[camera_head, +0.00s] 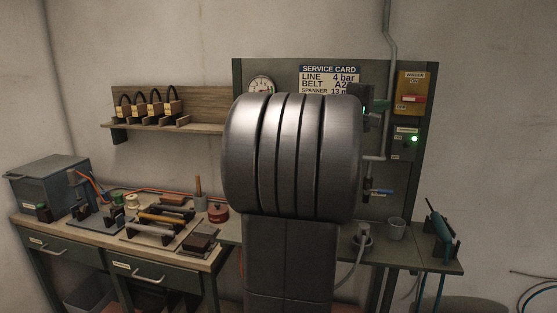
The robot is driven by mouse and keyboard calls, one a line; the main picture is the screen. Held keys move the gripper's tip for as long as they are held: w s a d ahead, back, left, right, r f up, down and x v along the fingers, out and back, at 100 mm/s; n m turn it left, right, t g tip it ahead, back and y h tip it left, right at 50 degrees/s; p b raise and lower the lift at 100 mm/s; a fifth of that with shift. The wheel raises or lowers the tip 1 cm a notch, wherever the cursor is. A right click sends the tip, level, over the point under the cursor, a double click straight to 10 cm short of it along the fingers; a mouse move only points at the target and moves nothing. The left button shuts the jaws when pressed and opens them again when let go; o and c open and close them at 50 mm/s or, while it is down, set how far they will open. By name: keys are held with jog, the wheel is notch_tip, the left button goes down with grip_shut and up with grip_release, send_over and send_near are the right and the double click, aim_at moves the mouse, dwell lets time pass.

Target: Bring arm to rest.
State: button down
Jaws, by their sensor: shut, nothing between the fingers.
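A large grey ribbed cylinder on a grey column (290,160) fills the middle of the head view; it looks like a part of my own arm, seen very close. My gripper does not show, and its fingers cannot be made out anywhere. Whatever lies behind the grey cylinder is hidden, including part of the green back panel (240,80) and part of the bench.
A workbench (60,228) with tools stands at left. Padlocks sit on a wooden shelf (185,128). A service card (330,78), a gauge (261,86) and a yellow switch box (411,93) are on the panel. A cup (395,229) stands at right.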

jog(key=shift+s+a, duration=0.4)
jog(key=shift+a, duration=0.2)
jog(key=shift+d, duration=0.1)
